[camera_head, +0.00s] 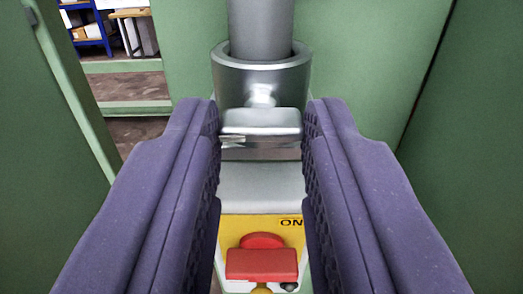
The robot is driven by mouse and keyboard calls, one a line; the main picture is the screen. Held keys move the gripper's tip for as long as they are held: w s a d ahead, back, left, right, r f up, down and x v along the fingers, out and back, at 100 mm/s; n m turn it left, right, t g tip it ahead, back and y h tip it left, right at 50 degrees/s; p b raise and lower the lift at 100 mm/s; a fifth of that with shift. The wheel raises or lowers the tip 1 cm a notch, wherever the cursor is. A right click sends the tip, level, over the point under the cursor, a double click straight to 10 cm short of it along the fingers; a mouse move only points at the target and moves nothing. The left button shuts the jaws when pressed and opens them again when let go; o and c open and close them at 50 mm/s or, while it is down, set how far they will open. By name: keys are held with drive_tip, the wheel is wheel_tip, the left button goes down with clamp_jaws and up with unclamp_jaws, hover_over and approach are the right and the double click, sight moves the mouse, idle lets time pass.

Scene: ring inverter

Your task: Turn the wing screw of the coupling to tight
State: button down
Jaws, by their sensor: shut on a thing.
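The coupling (262,72) is a silver metal collar around a vertical grey pipe (261,25), at the upper middle of the view. The wing screw (261,122) sticks out of the collar's front toward me, and its flat silver wing lies level, left to right. My gripper (261,120) has its two purple padded fingers on either side of the wing and is shut on its two ends. The screw's shaft shows just above the wing. The thread inside the collar is hidden.
Green panels (380,60) stand behind and at both sides. A gap at left shows a floor and a blue shelf (90,28).

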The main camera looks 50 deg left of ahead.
drive_tip(key=shift+f, duration=0.2)
drive_tip(key=c, duration=0.8)
unclamp_jaws()
drive_tip(key=shift+r, duration=0.1)
drive_tip(key=shift+c, duration=0.2)
drive_tip(key=shift+d, duration=0.1)
drive_tip(key=p+v, duration=0.1)
drive_tip(key=v, duration=0.6)
drive_tip(key=shift+s+d+p, duration=0.2)
drive_tip(key=shift+s+p, duration=0.1)
drive_tip(key=shift+d, duration=0.1)
